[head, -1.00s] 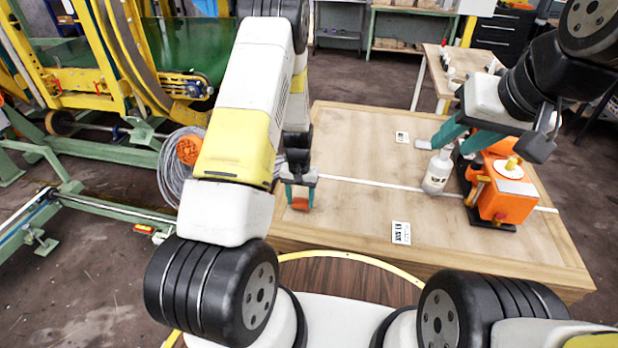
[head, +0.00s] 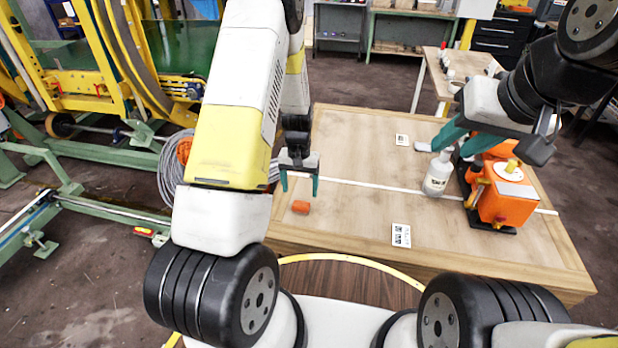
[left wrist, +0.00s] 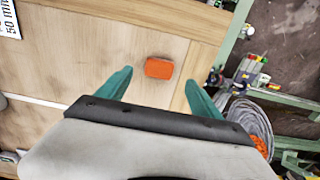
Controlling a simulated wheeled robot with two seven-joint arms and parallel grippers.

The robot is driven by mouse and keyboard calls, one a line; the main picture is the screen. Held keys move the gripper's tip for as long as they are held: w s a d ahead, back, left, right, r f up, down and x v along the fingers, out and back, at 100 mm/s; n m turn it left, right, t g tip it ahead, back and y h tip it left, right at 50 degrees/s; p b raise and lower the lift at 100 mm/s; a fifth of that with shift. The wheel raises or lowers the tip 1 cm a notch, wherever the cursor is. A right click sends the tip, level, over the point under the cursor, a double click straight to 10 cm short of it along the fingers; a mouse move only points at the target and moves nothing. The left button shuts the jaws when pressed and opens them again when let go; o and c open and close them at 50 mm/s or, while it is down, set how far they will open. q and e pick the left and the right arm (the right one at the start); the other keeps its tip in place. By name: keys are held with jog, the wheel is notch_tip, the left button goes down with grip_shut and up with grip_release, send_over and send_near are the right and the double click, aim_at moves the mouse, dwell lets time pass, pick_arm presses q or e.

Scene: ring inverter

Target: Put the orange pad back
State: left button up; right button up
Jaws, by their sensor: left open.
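The orange pad (head: 301,207) lies on the wooden table (head: 350,215) near its left edge. It also shows in the left wrist view (left wrist: 159,68), just beyond the fingertips. My left gripper (head: 299,186) is open and empty, above the pad and apart from it. My right gripper (head: 442,142) is beside the white bottle (head: 438,174) and the orange machine (head: 505,195). Its fingers are spread, with a pale grey piece near one fingertip; I cannot tell whether they touch it.
A printed label (head: 401,235) lies near the table's front edge and another (head: 402,140) farther back. A pale line runs across the table. A grey cable coil (head: 170,178) is on the floor at the left. The table's middle is clear.

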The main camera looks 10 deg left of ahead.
pick_arm(q)
jog(key=s+d+r+t+h, duration=0.1)
jog(key=s+r, duration=0.2)
jog(key=r, duration=0.6)
jog(key=s+r+t, duration=0.1)
jog(key=s+r, duration=0.2)
jog(key=r, duration=0.6)
jog(key=s+d+r+t+h, duration=0.1)
jog(key=s+r, duration=0.2)
jog(key=r, duration=0.6)
jog(key=s+r+t, duration=0.3)
jog(key=s+r, duration=0.6)
jog(key=s, duration=0.5)
jog(key=shift+s, duration=0.3)
jog(key=shift+d+r, duration=0.1)
